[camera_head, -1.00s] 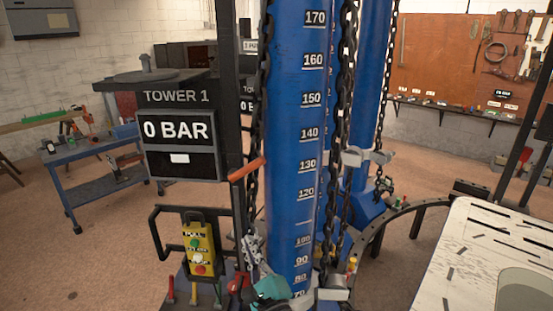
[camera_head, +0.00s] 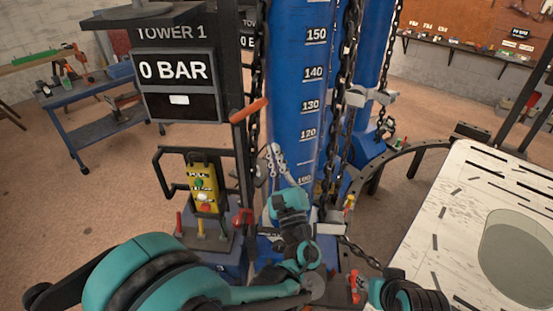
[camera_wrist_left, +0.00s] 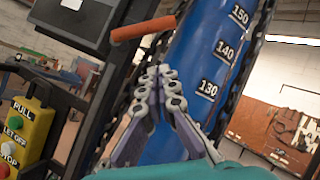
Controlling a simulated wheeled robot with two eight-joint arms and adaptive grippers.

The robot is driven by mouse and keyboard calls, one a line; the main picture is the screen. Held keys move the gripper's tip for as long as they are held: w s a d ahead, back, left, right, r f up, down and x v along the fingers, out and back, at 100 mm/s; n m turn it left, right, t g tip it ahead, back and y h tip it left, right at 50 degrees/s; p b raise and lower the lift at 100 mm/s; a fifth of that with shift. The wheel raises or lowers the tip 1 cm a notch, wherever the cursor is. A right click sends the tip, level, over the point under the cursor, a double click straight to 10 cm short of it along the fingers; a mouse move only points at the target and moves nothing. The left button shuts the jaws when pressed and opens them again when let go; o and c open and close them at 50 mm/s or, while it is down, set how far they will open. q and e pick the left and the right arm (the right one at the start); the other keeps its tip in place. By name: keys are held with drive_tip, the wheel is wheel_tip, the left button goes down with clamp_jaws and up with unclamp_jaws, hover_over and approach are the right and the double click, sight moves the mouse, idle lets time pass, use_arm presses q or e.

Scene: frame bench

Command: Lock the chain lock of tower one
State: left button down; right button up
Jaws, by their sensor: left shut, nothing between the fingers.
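The blue tower one column (camera_head: 297,95) with its painted scale stands in the middle of the head view, behind the "TOWER 1" panel (camera_head: 172,75). A lever with an orange-red handle (camera_head: 249,110) sticks out by the dark chain (camera_head: 256,135) left of the column. It also shows in the left wrist view (camera_wrist_left: 143,28). My left gripper (camera_head: 274,149) is shut and empty in front of the column, lower than the handle and to its right, pointing up. Its fingertips (camera_wrist_left: 160,74) are close together, apart from the handle. My right gripper does not show.
A yellow control box (camera_head: 204,185) with buttons stands left of the column, by a black rail. A second dark chain (camera_head: 347,60) hangs right of the column. A pale table (camera_head: 450,220) with a round recess is at the right. A blue cart (camera_head: 95,115) stands behind at the left.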

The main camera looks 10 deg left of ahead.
sight(252, 105)
use_arm(q)
drive_tip(key=w+a+r, duration=0.4)
drive_tip(key=w+r, duration=0.1)
drive_tip(key=shift+r+p, duration=0.3)
drive_tip(key=shift+p, duration=0.05)
